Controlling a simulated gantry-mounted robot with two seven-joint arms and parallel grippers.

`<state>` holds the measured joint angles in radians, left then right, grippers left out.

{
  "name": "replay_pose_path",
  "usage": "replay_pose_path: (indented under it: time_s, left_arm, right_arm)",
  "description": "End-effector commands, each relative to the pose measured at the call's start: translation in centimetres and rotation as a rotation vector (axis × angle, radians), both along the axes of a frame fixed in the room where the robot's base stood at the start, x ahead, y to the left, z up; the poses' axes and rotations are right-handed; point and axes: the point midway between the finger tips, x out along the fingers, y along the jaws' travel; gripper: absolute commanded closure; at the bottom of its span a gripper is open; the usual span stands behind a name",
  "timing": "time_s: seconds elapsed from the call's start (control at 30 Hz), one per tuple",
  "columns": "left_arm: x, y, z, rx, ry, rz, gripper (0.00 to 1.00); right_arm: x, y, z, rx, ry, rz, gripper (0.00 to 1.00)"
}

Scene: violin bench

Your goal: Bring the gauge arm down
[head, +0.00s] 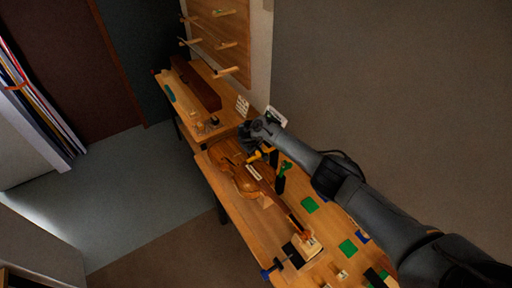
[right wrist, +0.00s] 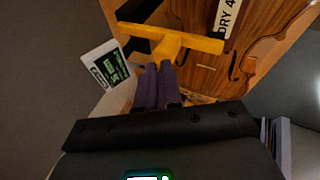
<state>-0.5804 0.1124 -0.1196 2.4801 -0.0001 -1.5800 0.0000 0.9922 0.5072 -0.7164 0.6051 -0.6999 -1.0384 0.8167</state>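The violin (head: 232,172) lies on the wooden bench, with a white label on its top; its body also shows in the right wrist view (right wrist: 203,72). A yellow bar (right wrist: 185,40), which looks like the gauge arm, reaches over the violin's edge from a black part. In the head view a yellow piece (head: 267,148) shows beside my right gripper (head: 250,138). In the right wrist view the right gripper's two dark fingers (right wrist: 158,68) are close together, just below the yellow bar. I see nothing between them and cannot tell if they touch the bar. My left gripper is out of view.
A small sign with green on black (right wrist: 108,65) stands left of the fingers. A green-topped black tool (head: 282,176) stands right of the violin. Green pads (head: 309,204) and blue clamps lie along the bench. A pegboard (head: 222,35) rises behind. The floor at left is clear.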

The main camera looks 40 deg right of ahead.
Motion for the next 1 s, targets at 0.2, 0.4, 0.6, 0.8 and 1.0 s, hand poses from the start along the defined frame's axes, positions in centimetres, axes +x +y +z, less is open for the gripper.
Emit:
replay_pose_path:
  time_s: [0.2,0.4,0.6,0.8,1.0]
  left_arm:
    - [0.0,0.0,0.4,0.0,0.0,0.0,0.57]
    - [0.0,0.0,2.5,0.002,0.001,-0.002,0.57]
    - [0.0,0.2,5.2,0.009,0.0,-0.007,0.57]
    - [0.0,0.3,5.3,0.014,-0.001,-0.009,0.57]
    - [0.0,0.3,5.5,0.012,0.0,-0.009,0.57]
  right_arm:
    - [-0.7,-1.2,-0.2,-0.007,0.011,-0.016,1.0]
    - [-0.4,-0.6,2.0,-0.003,0.006,-0.01,1.0]
    - [-0.2,0.2,4.7,0.002,0.002,0.003,1.0]
    - [-0.9,2.4,7.0,0.004,0.0,0.005,1.0]
    - [-1.6,4.2,9.7,0.004,0.0,0.004,1.0]
